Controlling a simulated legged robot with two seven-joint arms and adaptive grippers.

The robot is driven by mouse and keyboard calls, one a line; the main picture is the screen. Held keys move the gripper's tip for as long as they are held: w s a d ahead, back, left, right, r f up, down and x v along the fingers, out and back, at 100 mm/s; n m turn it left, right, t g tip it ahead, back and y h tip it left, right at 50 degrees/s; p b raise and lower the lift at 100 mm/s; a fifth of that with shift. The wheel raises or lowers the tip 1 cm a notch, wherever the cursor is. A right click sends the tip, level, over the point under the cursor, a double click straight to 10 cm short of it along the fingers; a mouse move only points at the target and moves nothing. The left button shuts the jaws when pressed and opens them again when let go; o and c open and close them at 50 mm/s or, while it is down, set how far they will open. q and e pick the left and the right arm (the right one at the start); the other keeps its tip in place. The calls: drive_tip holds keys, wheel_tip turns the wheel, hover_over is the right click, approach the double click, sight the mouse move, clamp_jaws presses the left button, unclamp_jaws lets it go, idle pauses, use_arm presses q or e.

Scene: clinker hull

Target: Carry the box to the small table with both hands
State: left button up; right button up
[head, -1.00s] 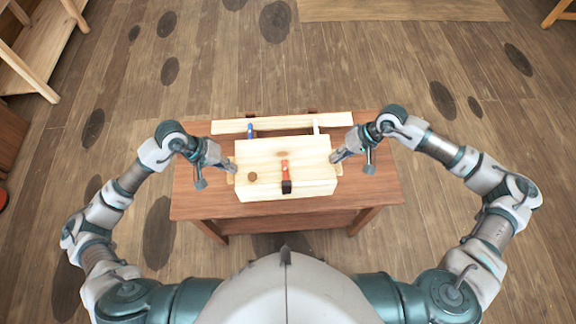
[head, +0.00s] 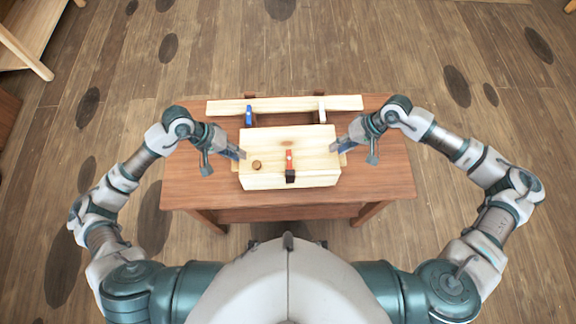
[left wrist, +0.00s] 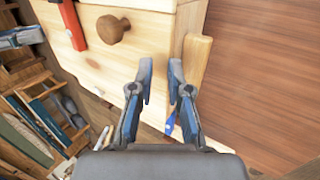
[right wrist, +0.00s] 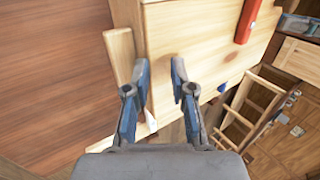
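In the left wrist view the fingers (left wrist: 161,75) are close together at a box edge beside a wooden side piece (left wrist: 195,65). The right wrist fingers (right wrist: 160,75) look alike. The contact is partly hidden.
A long pale plank (head: 300,103) with a blue clamp (head: 249,116) lies along the table's back edge, behind the box. A wooden shelf (head: 32,35) stands at the far left. The plank floor (head: 400,50) beyond the table is clear.

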use_arm(q)
drive_tip(key=shift+o, duration=0.5)
drive_tip(key=shift+d, duration=0.15)
use_arm(e)
drive_tip(key=shift+o, duration=0.6)
drive_tip(key=shift+d, duration=0.1)
use_arm(q)
drive_tip(key=shift+w+a+r, duration=0.1)
drive_tip(key=shift+a+r, duration=0.05)
drive_tip(key=shift+a, duration=0.1)
use_arm(e)
drive_tip(key=shift+w+d+r, duration=0.1)
drive_tip(key=shift+d+r, duration=0.05)
drive_tip(key=shift+d, duration=0.05)
use_arm(q)
drive_tip(key=v, duration=1.1)
drive_tip(key=shift+r, duration=0.3)
use_arm(e)
drive_tip(key=v, duration=1.1)
drive_tip(key=shift+r, duration=0.2)
